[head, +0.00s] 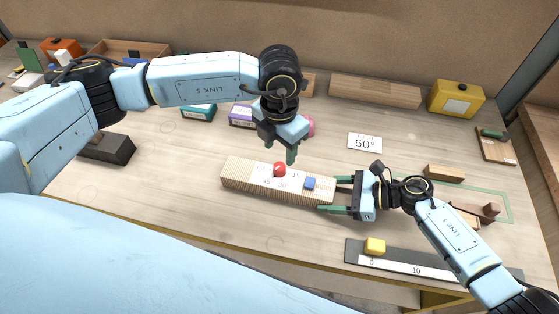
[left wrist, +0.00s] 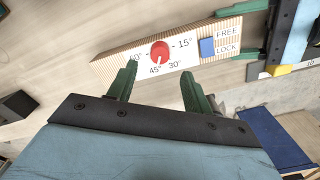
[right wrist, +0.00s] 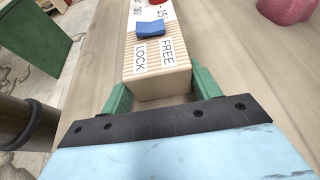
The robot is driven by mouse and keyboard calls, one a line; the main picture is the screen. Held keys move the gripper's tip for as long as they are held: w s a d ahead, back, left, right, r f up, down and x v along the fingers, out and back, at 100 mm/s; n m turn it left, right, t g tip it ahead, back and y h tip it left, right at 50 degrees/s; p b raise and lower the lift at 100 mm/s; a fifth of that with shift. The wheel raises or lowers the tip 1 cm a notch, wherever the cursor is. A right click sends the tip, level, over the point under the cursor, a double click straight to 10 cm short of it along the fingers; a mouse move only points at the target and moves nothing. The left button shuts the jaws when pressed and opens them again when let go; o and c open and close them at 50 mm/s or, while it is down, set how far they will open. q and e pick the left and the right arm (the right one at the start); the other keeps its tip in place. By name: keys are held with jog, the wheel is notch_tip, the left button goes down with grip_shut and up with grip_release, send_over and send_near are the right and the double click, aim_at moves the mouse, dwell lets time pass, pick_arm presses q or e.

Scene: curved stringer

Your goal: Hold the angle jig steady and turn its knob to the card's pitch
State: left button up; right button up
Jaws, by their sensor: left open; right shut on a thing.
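The angle jig (head: 240,182) is a long ribbed wooden block with a white dial face, a red knob (head: 280,169) and a blue slider (head: 310,183). In the left wrist view the knob (left wrist: 159,50) has a pale mark that seems to point near 45°. The slider (left wrist: 207,47) sits beside the FREE and LOCK labels; I cannot tell which it is set to. The white card (head: 365,142) reads 60°. My right gripper (head: 335,195) is shut on the jig's right end, a finger on each side. My left gripper (head: 291,155) is open above the knob, apart from it.
A dark rail with a white scale (head: 410,268) and a yellow block (head: 375,246) lies at the front edge. A black block (head: 106,149) stands at left. Boxes, a wooden beam (head: 375,92) and a yellow box (head: 456,99) line the back. Bare table surrounds the jig's left end.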

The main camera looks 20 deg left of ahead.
aim_at(279, 166)
pick_arm(q)
notch_tip(279, 166, down, 6)
jog(key=shift+f, duration=0.1)
jog(key=shift+c, duration=0.2)
jog(key=c, duration=0.9)
